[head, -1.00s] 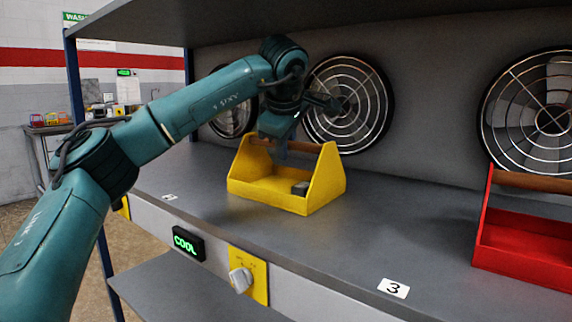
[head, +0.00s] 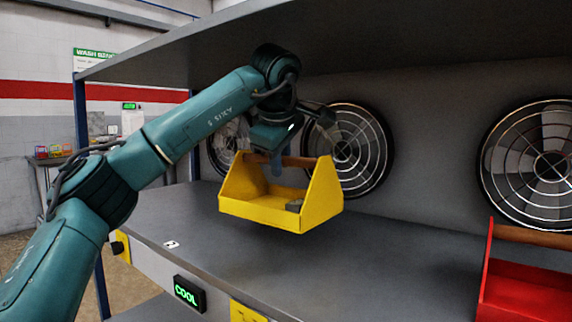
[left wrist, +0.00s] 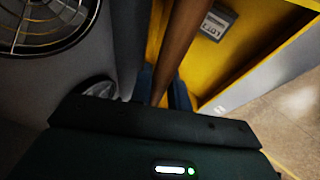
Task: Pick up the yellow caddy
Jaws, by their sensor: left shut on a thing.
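The yellow caddy (head: 262,208) is an open tray with tall end walls and a brown wooden handle (head: 299,161). In the head view it hangs a little above the grey shelf, roughly level. My left gripper (head: 277,165) comes down from above and is shut on the handle. In the left wrist view the handle (left wrist: 183,45) runs into the jaws, with the caddy's yellow inside (left wrist: 240,40) beyond it. A small grey block (head: 294,205) lies in the caddy; its label shows in the left wrist view (left wrist: 215,24). My right gripper is in neither view.
A red caddy (head: 522,284) stands on the shelf (head: 390,262) at the right. Round fan grilles (head: 350,150) line the back wall. An upper shelf (head: 350,35) hangs over my arm. A green COOL display (head: 189,293) is on the front edge. The shelf between the caddies is clear.

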